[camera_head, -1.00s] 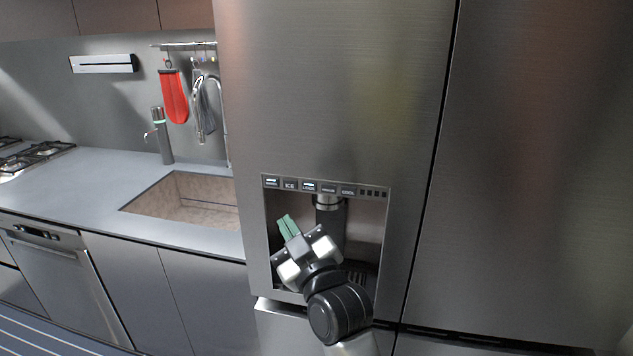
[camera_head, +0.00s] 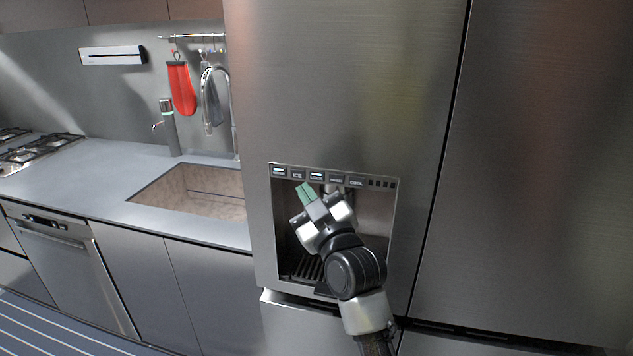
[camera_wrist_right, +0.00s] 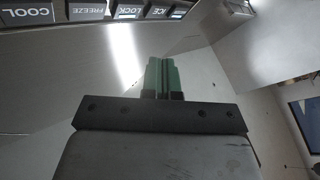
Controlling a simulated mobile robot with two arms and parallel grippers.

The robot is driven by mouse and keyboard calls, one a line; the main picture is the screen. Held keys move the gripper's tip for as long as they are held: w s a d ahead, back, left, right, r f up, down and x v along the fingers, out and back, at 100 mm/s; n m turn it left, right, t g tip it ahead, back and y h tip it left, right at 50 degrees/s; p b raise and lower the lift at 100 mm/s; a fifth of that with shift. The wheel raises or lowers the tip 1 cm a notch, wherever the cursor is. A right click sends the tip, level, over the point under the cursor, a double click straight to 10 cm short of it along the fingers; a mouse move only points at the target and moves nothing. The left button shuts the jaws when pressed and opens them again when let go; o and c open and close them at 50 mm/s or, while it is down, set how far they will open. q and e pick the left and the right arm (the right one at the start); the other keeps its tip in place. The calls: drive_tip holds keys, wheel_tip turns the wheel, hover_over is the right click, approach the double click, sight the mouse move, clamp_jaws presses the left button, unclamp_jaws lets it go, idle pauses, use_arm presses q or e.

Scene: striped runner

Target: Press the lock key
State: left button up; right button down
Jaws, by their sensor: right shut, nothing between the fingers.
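The lock key (camera_head: 317,176) is a dark key with a light label in the row of keys above the fridge's dispenser recess. In the right wrist view the LOCK key (camera_wrist_right: 130,10) shows at the top edge, between FREEZE and ICE. My right gripper (camera_head: 306,190) is shut and empty, its green fingertips just below the key row, under the ICE and lock keys. In the right wrist view the closed green fingers (camera_wrist_right: 162,75) point up toward the keys, with a visible gap. My left gripper is not in view.
The other keys, ICE (camera_head: 297,175) and FREEZE (camera_wrist_right: 87,10), sit close on either side of the lock key. The dispenser recess (camera_head: 378,225) lies below them. A counter with a sink (camera_head: 190,190) stands at the left.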

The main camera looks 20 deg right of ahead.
sight(317, 177)
drive_tip(key=shift+w+d, duration=0.5)
drive_tip(key=shift+w, duration=0.25)
drive_tip(key=shift+w+d, duration=0.5)
drive_tip(key=shift+w, duration=0.2)
drive_tip(key=shift+w+r, duration=0.1)
idle(0.9)
drive_tip(key=shift+w+d, duration=0.25)
drive_tip(key=shift+w+d, duration=0.15)
drive_tip(key=shift+w, duration=0.1)
idle(0.6)
idle(0.4)
drive_tip(key=shift+s+a+p, duration=0.35)
drive_tip(key=shift+s+a, duration=0.05)
drive_tip(key=shift+s, duration=0.25)
drive_tip(key=shift+a, duration=0.1)
